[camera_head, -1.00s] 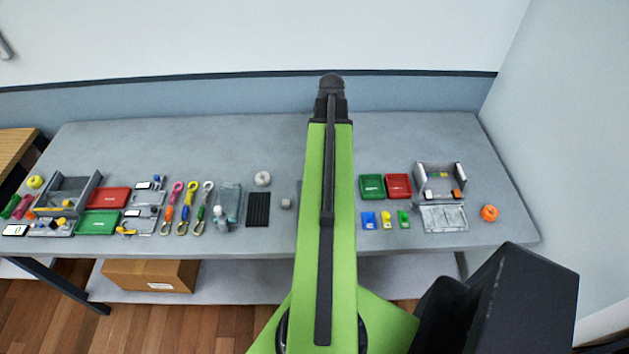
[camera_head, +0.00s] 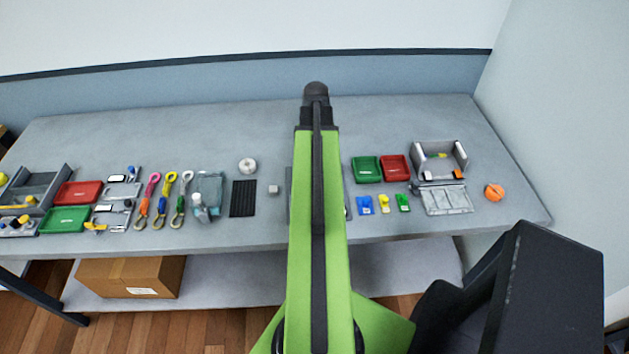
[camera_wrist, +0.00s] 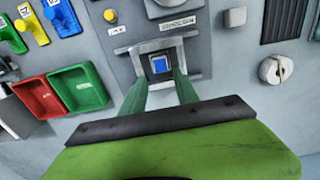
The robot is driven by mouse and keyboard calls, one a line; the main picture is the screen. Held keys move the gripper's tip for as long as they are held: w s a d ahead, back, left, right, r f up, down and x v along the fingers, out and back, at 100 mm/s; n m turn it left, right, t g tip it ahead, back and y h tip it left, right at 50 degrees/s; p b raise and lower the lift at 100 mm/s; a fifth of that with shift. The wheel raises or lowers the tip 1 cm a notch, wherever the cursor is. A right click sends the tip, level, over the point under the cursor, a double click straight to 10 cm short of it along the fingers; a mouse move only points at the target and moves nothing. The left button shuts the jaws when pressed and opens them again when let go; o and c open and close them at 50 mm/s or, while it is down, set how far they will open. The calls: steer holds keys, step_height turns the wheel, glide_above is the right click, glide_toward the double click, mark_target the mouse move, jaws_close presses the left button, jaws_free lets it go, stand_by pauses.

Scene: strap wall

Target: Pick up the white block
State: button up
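The white block (camera_head: 274,189) is a small off-white cube on the grey table, just left of my arm in the head view. It also shows near the top of the wrist view (camera_wrist: 235,17), where it looks light grey. My gripper (camera_wrist: 161,75) shows two green fingers spread apart with nothing held between them. They point at a grey fixture with a blue square (camera_wrist: 159,65). The block lies apart from the fingers, up and to the right in the wrist view. In the head view my arm hides the gripper.
A white round thing (camera_head: 248,166) and a black ribbed mat (camera_head: 243,198) lie left of the block. Green (camera_head: 367,169) and red (camera_head: 395,168) trays stand to the right. Straps with hooks lie further left. The back of the table is mostly clear.

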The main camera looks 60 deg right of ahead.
steer(key=f+b, duration=0.5)
steer(key=shift+w+f, duration=0.2)
steer(key=shift+r, duration=0.15)
steer(key=shift+c, duration=0.5)
jaws_close()
